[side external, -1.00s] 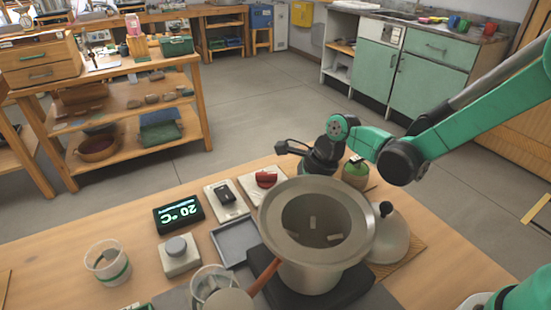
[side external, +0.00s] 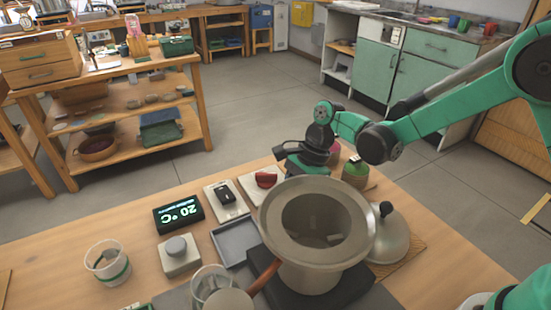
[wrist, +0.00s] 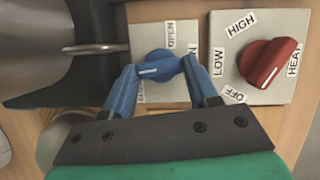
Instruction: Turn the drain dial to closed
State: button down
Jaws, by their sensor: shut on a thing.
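The drain dial (wrist: 157,58) is a blue knob with a white pointer line on a pale plate, upper middle of the wrist view. Its line points to the left. My gripper (wrist: 161,68) is shut on the dial, one blue finger on each side. In the side view my gripper is low behind the pot, and the pot's rim and the gripper hide the dial.
A red heat dial (wrist: 269,63) on its own plate is close to the right of my gripper in the wrist view. The large pot (side external: 315,240) stands close in the side view. A domed lid (side external: 388,238) lies beside it.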

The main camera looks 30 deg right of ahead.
jog(key=n+g, duration=0.1)
jog(key=n, duration=0.2)
jog(key=n+g, duration=0.1)
jog(key=n, duration=0.1)
jog(key=shift+w+a+n+h, duration=0.1)
jog(key=shift+w+n+h, duration=0.1)
jog(key=shift+n+h, duration=0.2)
jog(key=n, duration=0.2)
jog(key=n+g+h, duration=0.1)
jog(key=n, duration=0.1)
jog(key=shift+a+n+g, duration=0.15)
jog(key=shift+n+g, duration=0.15)
jog(key=shift+n, duration=0.1)
jog(key=shift+w+h, duration=0.1)
jog(key=shift+h, duration=0.2)
jog(key=shift+c, duration=1.2)
grip_release()
jog(key=shift+v, duration=2.8)
